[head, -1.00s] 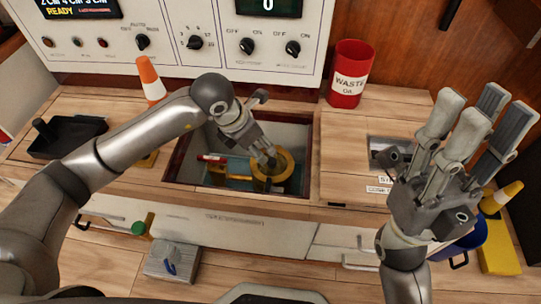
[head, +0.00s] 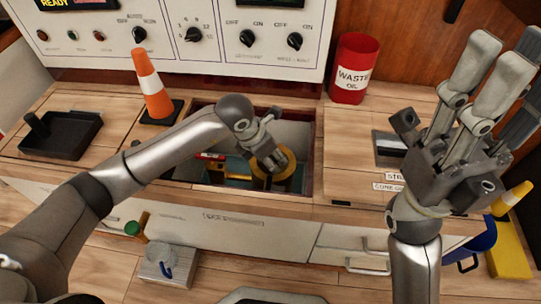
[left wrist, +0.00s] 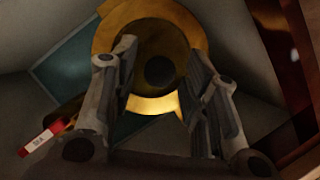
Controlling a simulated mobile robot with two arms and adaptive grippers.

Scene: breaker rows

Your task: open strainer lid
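The strainer lid appears to be the round yellow-gold disc (head: 284,176) inside the square recess in the counter. It shows larger in the left wrist view (left wrist: 150,28), with a dark round spot near its middle. My left gripper (head: 268,155) reaches down into the recess over the disc and partly hides it. In the left wrist view its two fingers (left wrist: 163,58) stand apart, with the disc showing between and beyond them. I cannot tell whether they touch it. My right gripper (head: 490,85) is raised at the right, fingers spread and empty, away from the recess.
A control panel (head: 170,45) is behind.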

